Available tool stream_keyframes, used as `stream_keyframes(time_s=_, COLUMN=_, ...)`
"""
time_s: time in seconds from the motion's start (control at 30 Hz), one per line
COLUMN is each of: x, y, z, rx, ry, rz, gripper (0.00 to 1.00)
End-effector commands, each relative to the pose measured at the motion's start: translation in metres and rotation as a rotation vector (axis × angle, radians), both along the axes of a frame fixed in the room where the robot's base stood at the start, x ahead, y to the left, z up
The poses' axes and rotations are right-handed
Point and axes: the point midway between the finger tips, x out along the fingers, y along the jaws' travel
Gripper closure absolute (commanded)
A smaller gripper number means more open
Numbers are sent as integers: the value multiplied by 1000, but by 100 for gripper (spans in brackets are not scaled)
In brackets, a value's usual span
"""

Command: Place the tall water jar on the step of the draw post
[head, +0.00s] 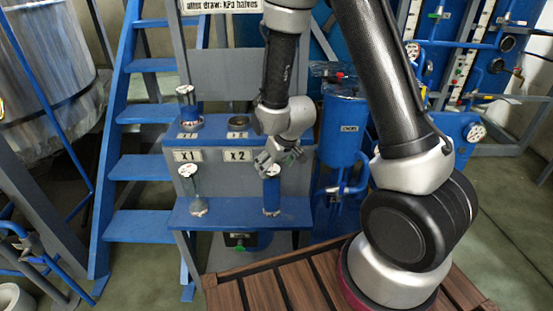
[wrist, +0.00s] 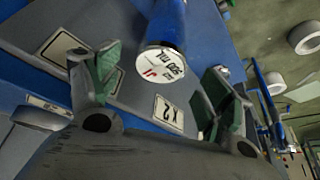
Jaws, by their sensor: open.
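The draw post (head: 222,80) is grey with blue shelves. On its lower blue step (head: 240,215), a blue jar with a white lid (head: 271,195) stands upright at the right, under the "x 2" label. In the wrist view this jar's lid (wrist: 160,63) reads "500 mL". My gripper (head: 278,160) is open and empty, just above the blue jar. In the wrist view the lid shows between the green-padded fingers of my gripper (wrist: 163,88), with no visible grip. A second, greyish jar (head: 196,190) with a white lid stands at the left of the step, under "x 1".
On the upper shelf, a small glass vessel (head: 188,112) stands at the left, and an empty-looking dark ring (head: 238,122) sits at the right. Blue stairs (head: 140,165) stand left of the post. A blue tank (head: 342,130) with pipes stands close on the right.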

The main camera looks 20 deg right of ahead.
Motion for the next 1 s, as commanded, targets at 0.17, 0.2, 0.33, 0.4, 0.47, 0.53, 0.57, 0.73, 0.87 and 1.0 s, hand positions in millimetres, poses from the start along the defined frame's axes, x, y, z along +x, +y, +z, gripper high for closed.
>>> stream_keyframes(time_s=0.17, x=-10, y=-3, z=26, rx=0, ry=-2, rz=-1, gripper=20)
stream_keyframes(time_s=0.2, x=-12, y=-3, z=29, rx=0, ry=-1, rz=0, gripper=20)
stream_keyframes(time_s=0.33, x=-15, y=-4, z=34, rx=0, ry=0, rz=-1, gripper=20)
stream_keyframes(time_s=0.4, x=-16, y=-5, z=35, rx=0, ry=1, rz=-1, gripper=20)
stream_keyframes(time_s=0.47, x=-16, y=-6, z=40, rx=2, ry=2, rz=-3, gripper=20)
stream_keyframes(time_s=0.53, x=-17, y=-10, z=53, rx=8, ry=-1, rz=-12, gripper=20)
stream_keyframes(time_s=0.57, x=-19, y=-14, z=63, rx=12, ry=-2, rz=-17, gripper=20)
stream_keyframes(time_s=0.73, x=-44, y=-45, z=141, rx=34, ry=4, rz=-68, gripper=20)
stream_keyframes(time_s=0.87, x=-86, y=-76, z=201, rx=37, ry=15, rz=-116, gripper=20)
stream_keyframes(time_s=1.0, x=-145, y=-107, z=251, rx=27, ry=24, rz=-175, gripper=20)
